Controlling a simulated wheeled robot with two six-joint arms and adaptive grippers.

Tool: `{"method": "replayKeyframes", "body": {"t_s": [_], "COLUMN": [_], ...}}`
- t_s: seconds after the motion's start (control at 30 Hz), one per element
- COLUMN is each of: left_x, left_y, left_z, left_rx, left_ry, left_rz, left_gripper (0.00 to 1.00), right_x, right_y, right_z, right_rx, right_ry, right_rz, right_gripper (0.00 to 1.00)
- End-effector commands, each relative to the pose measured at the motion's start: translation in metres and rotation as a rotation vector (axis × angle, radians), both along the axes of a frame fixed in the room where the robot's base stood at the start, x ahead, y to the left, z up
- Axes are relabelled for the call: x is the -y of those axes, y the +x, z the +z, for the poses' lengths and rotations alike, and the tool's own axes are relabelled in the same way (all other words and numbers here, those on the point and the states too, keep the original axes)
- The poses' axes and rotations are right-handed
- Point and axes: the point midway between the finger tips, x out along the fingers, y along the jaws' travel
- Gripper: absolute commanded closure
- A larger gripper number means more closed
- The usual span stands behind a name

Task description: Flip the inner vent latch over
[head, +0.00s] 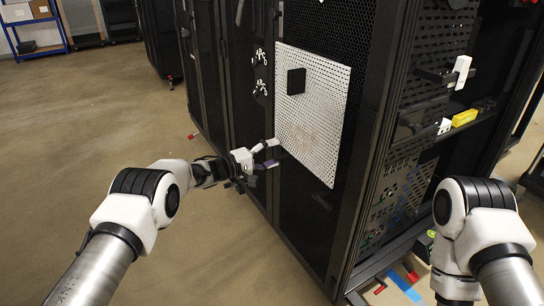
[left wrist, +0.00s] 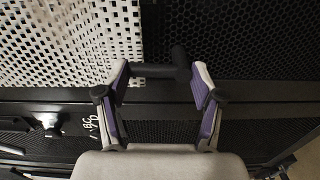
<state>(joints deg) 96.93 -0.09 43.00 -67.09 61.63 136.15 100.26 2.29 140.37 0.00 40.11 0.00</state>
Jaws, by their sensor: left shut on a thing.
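The vent latch (left wrist: 160,70) is a dark bar with a thicker round end, seen in the left wrist view in front of the black mesh. My left gripper (head: 270,154) is at the lower left edge of the white perforated panel (head: 322,140) on the rack. In the left wrist view, its purple-lined fingers (left wrist: 160,78) stand apart, one at each end of the latch, and are shut on it. In the head view the latch is hidden or too small to make out. My right gripper is out of view.
A black square (head: 296,82) sits on the white panel. The tall black rack (head: 345,215) has an open side with a yellow item (head: 464,118). Free floor (head: 100,120) lies to the left. A blue shelf (head: 34,28) stands far back.

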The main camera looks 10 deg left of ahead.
Motion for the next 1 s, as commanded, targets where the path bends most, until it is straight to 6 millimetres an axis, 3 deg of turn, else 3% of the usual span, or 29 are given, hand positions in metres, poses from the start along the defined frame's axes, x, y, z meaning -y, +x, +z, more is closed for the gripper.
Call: {"method": "replayKeyframes", "body": {"t_s": [0.03,0.6,0.63,0.67,1.0], "left_x": [0.0002,-0.0031,-0.0032,-0.0033,-0.0034], "left_y": [0.0021,0.0046,0.0047,0.0047,0.0035], "left_z": [0.0075,0.0109,0.011,0.011,0.0063], "left_rx": [0.002,-0.026,-0.026,-0.026,-0.033], "left_ry": [-0.012,-0.037,-0.037,-0.037,-0.034], "left_rz": [0.001,0.007,0.007,0.007,0.006], "left_gripper": [0.68,0.68,0.3,0.19,0.18], "right_x": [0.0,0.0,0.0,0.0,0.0], "right_y": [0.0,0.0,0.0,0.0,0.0], "right_z": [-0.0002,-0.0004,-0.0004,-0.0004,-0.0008], "right_rx": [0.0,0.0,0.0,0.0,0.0], "right_ry": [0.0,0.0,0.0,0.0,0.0], "right_rz": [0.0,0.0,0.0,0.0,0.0], "right_gripper": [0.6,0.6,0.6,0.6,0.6]}}
